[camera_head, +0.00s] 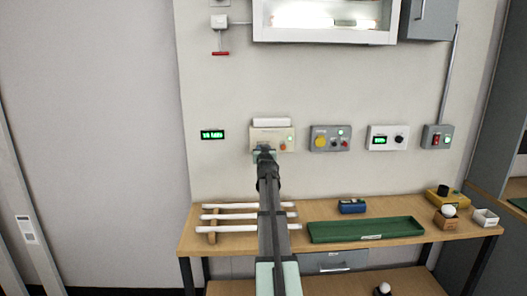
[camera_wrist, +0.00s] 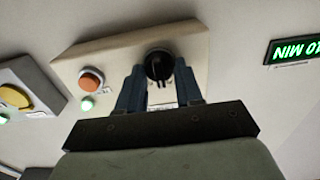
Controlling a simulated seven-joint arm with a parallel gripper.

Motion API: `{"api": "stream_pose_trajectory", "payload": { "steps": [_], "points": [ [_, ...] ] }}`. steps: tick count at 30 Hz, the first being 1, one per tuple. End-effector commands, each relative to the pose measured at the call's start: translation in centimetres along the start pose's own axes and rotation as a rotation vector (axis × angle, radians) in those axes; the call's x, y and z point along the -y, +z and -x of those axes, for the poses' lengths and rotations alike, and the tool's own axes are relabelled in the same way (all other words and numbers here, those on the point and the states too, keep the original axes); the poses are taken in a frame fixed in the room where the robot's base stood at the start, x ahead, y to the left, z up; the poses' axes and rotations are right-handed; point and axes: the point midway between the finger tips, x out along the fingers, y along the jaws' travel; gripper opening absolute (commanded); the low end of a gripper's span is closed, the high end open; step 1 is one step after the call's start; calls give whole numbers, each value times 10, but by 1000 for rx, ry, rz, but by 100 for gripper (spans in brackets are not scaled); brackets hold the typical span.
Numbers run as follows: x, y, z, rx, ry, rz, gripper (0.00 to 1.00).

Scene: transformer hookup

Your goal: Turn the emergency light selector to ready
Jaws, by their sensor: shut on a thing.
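The emergency light unit is a beige panel (camera_head: 286,132) on the wall, with a white light bar (camera_head: 271,122) above it. In the wrist view the panel (camera_wrist: 120,52) appears rotated, with a black round selector knob (camera_wrist: 159,64), an orange button (camera_wrist: 91,79) and a lit green lamp (camera_wrist: 87,104). My gripper (camera_head: 264,152) is at the panel's lower left in the head view. In the wrist view my gripper (camera_wrist: 160,88) has its two fingers on either side of the selector knob, shut on it. The knob's position label is mostly hidden by the fingers.
A grey box with a yellow button (camera_head: 321,141) is right of the panel, then a white display box (camera_head: 388,138) and a switch box (camera_head: 437,137). A green display (camera_head: 212,134) is on the left. White tubes (camera_head: 222,217) and a green tray (camera_head: 365,230) lie on the bench below.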

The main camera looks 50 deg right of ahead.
Motion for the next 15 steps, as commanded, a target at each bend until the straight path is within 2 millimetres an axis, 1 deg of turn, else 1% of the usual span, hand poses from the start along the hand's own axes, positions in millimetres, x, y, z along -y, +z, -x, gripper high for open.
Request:
{"api": "stream_pose_trajectory", "payload": {
  "steps": [13,14,15],
  "points": [
    [0,0,0,0,0,10,5],
    [0,0,0,0,0,9,38],
    [0,0,0,0,0,9,42]
  ]
}}
